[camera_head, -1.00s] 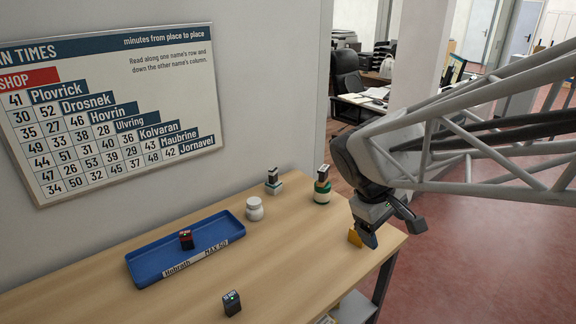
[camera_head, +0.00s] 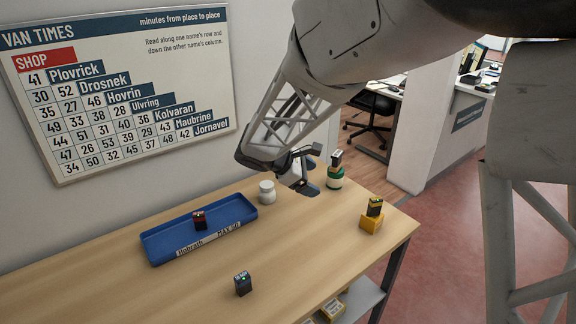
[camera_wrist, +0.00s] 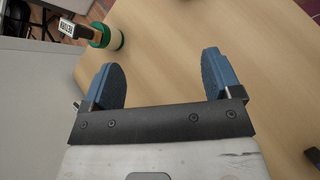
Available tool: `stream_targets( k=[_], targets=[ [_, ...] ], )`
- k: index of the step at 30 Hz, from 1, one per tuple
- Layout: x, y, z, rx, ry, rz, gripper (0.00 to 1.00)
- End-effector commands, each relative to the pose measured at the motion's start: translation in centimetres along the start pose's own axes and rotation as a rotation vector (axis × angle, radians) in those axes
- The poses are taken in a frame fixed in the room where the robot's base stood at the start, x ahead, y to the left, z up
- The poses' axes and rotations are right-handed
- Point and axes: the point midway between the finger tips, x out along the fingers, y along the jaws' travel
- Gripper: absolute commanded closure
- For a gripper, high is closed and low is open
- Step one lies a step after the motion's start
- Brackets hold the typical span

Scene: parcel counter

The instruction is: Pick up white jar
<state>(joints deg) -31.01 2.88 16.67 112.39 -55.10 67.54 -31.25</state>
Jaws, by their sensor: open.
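The white jar (camera_head: 267,191) stands upright on the wooden counter, just right of the blue tray's far end in the head view. My gripper (camera_head: 311,183) is above the counter to the right of the jar, apart from it. In the wrist view my gripper (camera_wrist: 164,80) shows two blue fingers spread wide with bare wood between them. The jar is not visible in the wrist view.
A blue tray (camera_head: 160,249) holds a small red and black item (camera_head: 199,219). A green-based container (camera_head: 335,178) with a dark device on top stands right of my gripper. A yellow block (camera_head: 371,223) bears another device. A black device (camera_head: 243,283) stands in front.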

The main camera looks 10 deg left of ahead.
Motion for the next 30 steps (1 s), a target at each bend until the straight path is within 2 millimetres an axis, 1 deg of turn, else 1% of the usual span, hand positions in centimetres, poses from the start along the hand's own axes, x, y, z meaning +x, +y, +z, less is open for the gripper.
stream_targets(
  k=[1,5,9,15,18,21,24,30],
  targets=[
    [-0.3,0.8,-1.8,-0.045,-0.016,0.024,0.16],
    [-1.1,2.5,-5.6,-0.156,-0.063,0.085,0.16],
    [-2.2,4.2,-10.0,-0.273,-0.115,0.154,0.16],
    [-3.8,5.9,-16.1,-0.424,-0.19,0.248,0.16],
    [-4.4,6.3,-18.6,-0.479,-0.22,0.283,0.16],
    [-4.9,6.6,-20.2,-0.517,-0.241,0.309,0.16],
    [-5.1,6.7,-21.1,-0.537,-0.253,0.322,0.16],
    [-5.2,6.8,-21.4,-0.545,-0.258,0.327,0.16]
  ],
)
